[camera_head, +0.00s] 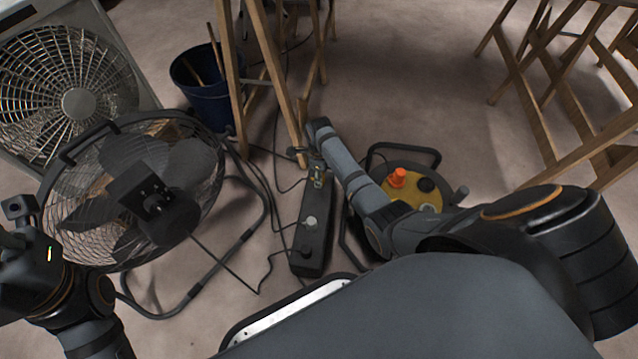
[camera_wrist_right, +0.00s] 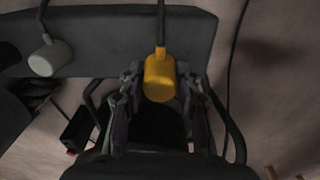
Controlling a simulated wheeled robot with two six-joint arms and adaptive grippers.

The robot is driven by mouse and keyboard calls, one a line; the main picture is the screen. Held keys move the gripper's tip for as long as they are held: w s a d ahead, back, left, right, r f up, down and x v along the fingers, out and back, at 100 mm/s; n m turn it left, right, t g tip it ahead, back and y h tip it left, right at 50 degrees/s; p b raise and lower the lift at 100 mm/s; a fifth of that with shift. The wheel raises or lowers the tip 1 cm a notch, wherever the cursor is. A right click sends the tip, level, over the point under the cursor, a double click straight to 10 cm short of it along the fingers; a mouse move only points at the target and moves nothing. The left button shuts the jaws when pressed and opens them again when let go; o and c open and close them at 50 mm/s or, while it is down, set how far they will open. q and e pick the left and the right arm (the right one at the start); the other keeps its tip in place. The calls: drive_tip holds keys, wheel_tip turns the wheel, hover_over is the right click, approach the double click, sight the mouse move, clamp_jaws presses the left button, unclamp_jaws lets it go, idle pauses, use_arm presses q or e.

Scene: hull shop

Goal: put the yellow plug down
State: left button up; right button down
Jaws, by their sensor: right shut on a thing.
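The yellow plug (camera_wrist_right: 159,76) is between the fingers of my right gripper (camera_wrist_right: 157,82) in the wrist view, with a dark cable running up from it. The gripper is shut on the plug. In the head view my right gripper (camera_head: 317,177) is over the far end of a long dark power strip (camera_head: 316,240). The plug overlaps the edge of the strip (camera_wrist_right: 112,48) in the wrist view; I cannot tell whether it touches it. My left gripper (camera_head: 20,212) is at the left edge, and its fingers do not show clearly.
A pale grey plug (camera_head: 311,222) and a black plug (camera_head: 305,250) are on the strip. A cable reel (camera_head: 440,194) with an orange plug (camera_head: 397,177) stands right. A floor fan (camera_head: 130,190), box fan (camera_head: 75,100), blue bucket (camera_head: 205,95) and wooden trestles (camera_head: 255,60) surround it. Cables cross the floor.

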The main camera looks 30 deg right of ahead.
wheel_tip(320, 180, down, 3)
drive_tip(key=shift+w+f+b, duration=0.15)
drive_tip(key=shift+b, duration=0.9)
drive_tip(key=shift+f, duration=0.25)
drive_tip(key=shift+r, duration=0.2)
drive_tip(key=shift+f, duration=0.35)
drive_tip(key=c, duration=0.9)
unclamp_jaws()
drive_tip(key=shift+c, duration=0.2)
wheel_tip(320, 180, up, 13)
drive_tip(key=p, duration=0.7)
drive_tip(key=shift+f+p, duration=0.15)
drive_tip(key=shift+p, duration=0.2)
